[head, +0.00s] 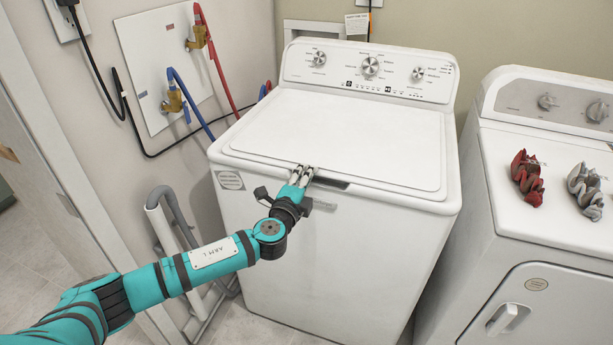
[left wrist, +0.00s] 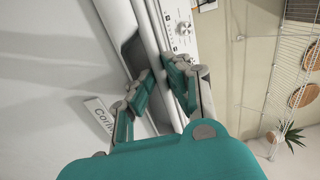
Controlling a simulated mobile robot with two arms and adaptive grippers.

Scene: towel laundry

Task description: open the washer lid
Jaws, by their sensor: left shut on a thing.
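The white top-load washer (head: 330,250) stands in the middle of the head view. Its lid (head: 340,135) lies flat and closed on top, with a dark handle recess (head: 330,182) at its front edge. My left gripper (head: 302,174) is at that front edge. In the left wrist view the left gripper (left wrist: 165,85) has its fingers on either side of the lid's edge (left wrist: 155,45), shut on it. The fingertips partly hide the edge in the head view. My right gripper is not in view.
A dryer (head: 550,220) stands to the right, with a red towel (head: 527,177) and a grey towel (head: 586,190) on top. Hoses and a valve panel (head: 165,65) are on the left wall. The washer's control panel (head: 370,70) rises behind the lid. The lid's top is clear.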

